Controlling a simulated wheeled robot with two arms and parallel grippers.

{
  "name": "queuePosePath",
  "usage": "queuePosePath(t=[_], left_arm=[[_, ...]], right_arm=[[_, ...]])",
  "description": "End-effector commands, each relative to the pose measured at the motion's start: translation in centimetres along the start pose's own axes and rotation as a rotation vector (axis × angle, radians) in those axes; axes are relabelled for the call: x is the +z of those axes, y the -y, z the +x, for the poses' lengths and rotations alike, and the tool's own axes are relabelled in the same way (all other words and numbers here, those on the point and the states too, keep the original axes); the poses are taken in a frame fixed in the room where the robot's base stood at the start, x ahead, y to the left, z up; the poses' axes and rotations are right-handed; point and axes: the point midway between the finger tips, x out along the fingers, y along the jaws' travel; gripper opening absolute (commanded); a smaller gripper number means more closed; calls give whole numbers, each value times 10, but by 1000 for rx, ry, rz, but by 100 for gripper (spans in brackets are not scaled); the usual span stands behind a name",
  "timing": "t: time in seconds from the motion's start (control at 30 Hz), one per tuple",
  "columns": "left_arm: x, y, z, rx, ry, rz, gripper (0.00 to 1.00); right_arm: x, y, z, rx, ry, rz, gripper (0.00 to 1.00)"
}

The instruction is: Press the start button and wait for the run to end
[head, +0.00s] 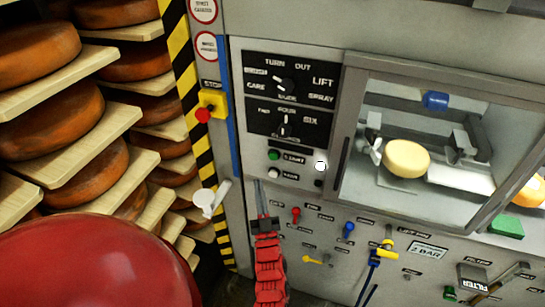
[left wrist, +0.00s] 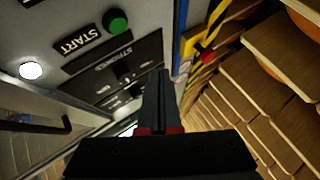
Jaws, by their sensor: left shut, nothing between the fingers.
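The green start button (head: 273,155) sits on the machine's front with its START label (head: 293,158) to its right. It shows large in the left wrist view (left wrist: 116,22). A white lamp (head: 320,165) glows right of the label; it also shows in the left wrist view (left wrist: 31,70). My left gripper (head: 259,188) is shut and empty. In the head view its tips are below and left of the start button; in the left wrist view (left wrist: 163,75) they appear apart from it. I cannot tell their distance from the panel. My right gripper is not in view.
A white button (head: 273,172) is below the start button, and two dials (head: 287,85) are above. A yellow stop box with a red button (head: 203,115) is left. A pale cheese wheel (head: 406,159) is behind the window. Shelves of cheese wheels (head: 60,120) stand left.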

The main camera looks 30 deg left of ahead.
Motion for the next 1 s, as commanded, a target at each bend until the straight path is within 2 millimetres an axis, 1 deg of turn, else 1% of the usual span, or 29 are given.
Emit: queuePosePath(t=[0.17, 0.47, 0.5, 0.6, 0.8, 1.0], left_arm=[[10, -8, 11, -1, 1, -2, 0], [30, -29, 42, -1, -5, -1, 0], [36, -32, 42, -2, -6, -2, 0], [41, -37, 49, -1, -2, -1, 0], [44, -43, 58, 0, -2, 0, 0], [43, -43, 60, 0, -1, 0, 0]], right_arm=[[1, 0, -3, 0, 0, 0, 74], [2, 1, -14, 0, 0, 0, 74], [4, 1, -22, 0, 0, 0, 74], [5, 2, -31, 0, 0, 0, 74], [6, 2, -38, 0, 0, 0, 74], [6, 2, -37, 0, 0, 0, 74]])
